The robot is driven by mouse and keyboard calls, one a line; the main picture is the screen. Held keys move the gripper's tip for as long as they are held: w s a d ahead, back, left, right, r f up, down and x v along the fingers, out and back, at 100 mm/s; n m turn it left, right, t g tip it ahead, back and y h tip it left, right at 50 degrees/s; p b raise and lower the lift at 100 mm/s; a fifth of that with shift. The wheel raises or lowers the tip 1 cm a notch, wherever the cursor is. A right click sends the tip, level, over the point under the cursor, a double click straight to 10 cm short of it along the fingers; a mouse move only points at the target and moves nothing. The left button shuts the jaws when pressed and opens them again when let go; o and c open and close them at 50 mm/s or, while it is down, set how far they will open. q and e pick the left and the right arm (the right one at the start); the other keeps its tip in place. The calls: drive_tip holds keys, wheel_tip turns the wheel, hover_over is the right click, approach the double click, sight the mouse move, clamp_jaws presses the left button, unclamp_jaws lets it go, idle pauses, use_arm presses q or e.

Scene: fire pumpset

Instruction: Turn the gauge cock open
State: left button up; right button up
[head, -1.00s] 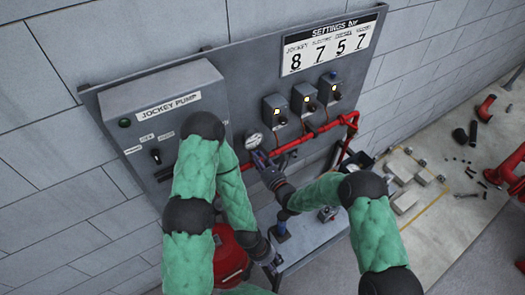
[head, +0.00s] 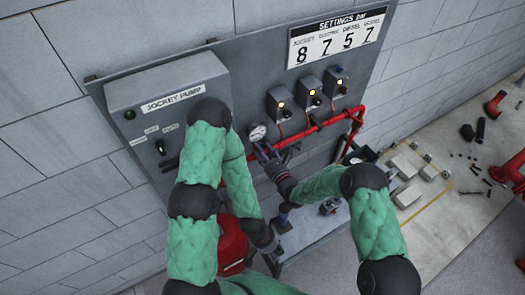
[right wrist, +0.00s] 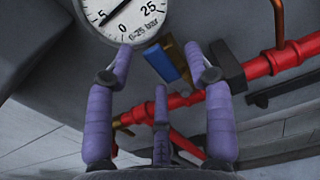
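The round white pressure gauge (head: 257,132) is on the grey panel left of the red pipe. In the right wrist view the gauge (right wrist: 118,14) is cut off by the top edge. The gauge cock's blue handle (right wrist: 160,62) is just below and right of the dial, tilted, beside a brass body. My right gripper (head: 265,153) is right below the gauge. Its purple fingers (right wrist: 159,55) are spread, with the blue handle showing between the tips; I cannot tell if they touch it. My left gripper (head: 272,262) is low, near the red rounded object, its fingers too small to read.
The red pipe (head: 318,127) runs right of the gauge, below several small grey switch boxes (head: 308,98). The jockey pump box (head: 165,105) is at left. A bench with loose grey blocks (head: 408,165) is at right. My forearms cover part of the panel.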

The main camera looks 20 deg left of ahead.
drive_tip(key=v, duration=1.2)
drive_tip(key=shift+f, duration=0.1)
idle(0.4)
